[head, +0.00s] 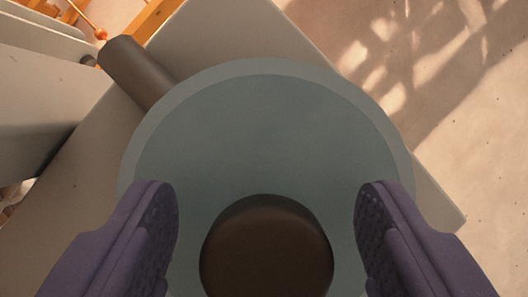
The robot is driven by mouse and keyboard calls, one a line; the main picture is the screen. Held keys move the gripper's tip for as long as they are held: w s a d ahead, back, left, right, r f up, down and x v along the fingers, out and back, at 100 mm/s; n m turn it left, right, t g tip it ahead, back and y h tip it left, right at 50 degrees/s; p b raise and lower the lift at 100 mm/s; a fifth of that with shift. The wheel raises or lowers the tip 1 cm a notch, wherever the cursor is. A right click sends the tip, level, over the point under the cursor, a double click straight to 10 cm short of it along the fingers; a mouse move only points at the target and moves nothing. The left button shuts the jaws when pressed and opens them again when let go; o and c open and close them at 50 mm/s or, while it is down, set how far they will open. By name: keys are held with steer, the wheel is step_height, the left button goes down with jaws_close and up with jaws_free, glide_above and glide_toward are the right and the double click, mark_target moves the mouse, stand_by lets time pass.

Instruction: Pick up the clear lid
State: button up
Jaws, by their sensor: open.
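The clear lid (265,130) is a round, see-through, blue-grey disc that fills the middle of the head view. Its dark brown round knob (266,250) stands at the lower middle. My gripper (266,205) has two purple fingers, one on each side of the knob. The fingers are open, with a clear gap between each finger and the knob. The fingers overlap the lid in the picture; I cannot tell whether they touch it. The lower part of the lid is cut off by the frame and partly hidden by the fingers.
A dark brown handle (138,72) sticks out to the upper left from under the lid. A pale grey surface (240,35) lies beneath, with its edge and corner at the right. Light sunlit floor (440,90) shows beyond. Pale grey structures (35,95) stand at the left.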

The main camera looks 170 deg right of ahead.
steer(key=shift+w+f, duration=0.1)
steer(key=shift+f, duration=0.1)
steer(key=shift+c, duration=0.3)
steer(key=c, duration=1.1)
steer(key=shift+c, duration=0.2)
steer(key=shift+r, duration=0.2)
